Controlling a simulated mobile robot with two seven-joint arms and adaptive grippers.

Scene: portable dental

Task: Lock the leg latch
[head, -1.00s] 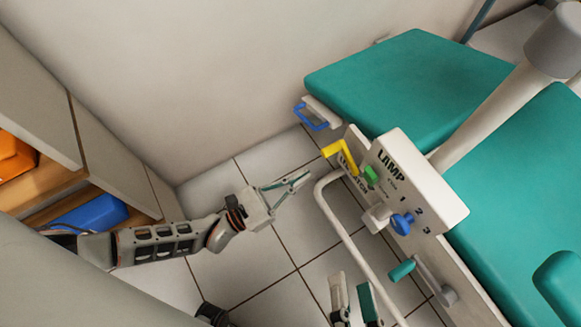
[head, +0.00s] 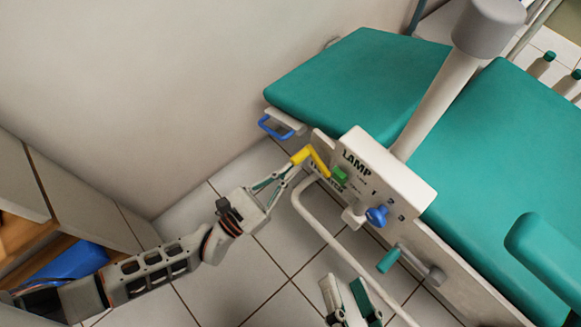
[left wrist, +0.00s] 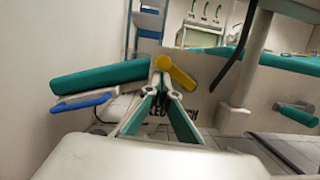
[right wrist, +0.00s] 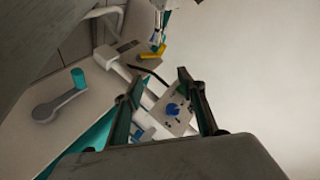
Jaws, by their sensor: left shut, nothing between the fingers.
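The leg latch is a yellow L-shaped lever (head: 304,157) on the chair's side panel, left of the lamp box. It also shows in the left wrist view (left wrist: 177,71) and, small, in the right wrist view (right wrist: 151,53). A partly covered label sits behind it. My left gripper (head: 288,172) is shut and empty, its tips right beside the lever's left end; I cannot tell whether they touch. In the left wrist view its fingertips (left wrist: 161,78) meet just in front of the lever's end. My right gripper (right wrist: 160,85) is open and empty, low in front of the chair.
The lamp box (head: 385,185) has a green part (head: 339,176) and a blue knob (head: 376,216). A white curved rail (head: 330,238) runs before the panel. A blue handle (head: 276,128) is under the teal leg rest (head: 350,85). A teal-handled crank (head: 388,260) is lower right.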

